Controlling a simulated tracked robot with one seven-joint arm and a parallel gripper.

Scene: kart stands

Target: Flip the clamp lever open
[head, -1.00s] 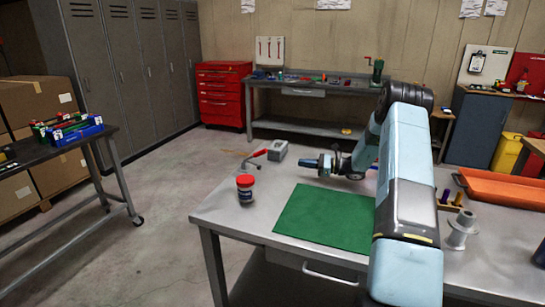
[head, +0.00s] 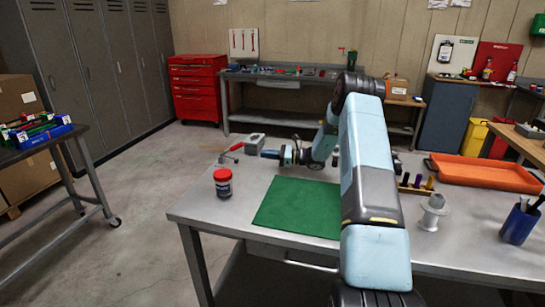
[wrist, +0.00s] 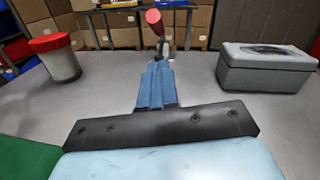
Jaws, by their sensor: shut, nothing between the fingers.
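The clamp lever (head: 236,148) has a red handle and stands near the table's far left edge. In the wrist view its red grip (wrist: 154,20) rises tilted, straight beyond my fingertips, with metal parts below it. The lower part of the clamp is partly hidden behind the fingers. My gripper (head: 266,153) is low over the table, to the right of the lever and pointing at it. In the wrist view my blue fingers (wrist: 155,75) are together and empty. A gap to the lever seems to remain in the head view.
A grey box (head: 255,142) stands close behind my gripper; the wrist view shows it at right (wrist: 266,70). A red-lidded jar (head: 223,184) stands nearer the front left. A green mat (head: 295,205), a grey spool (head: 432,213) and an orange tray (head: 485,173) are on the table.

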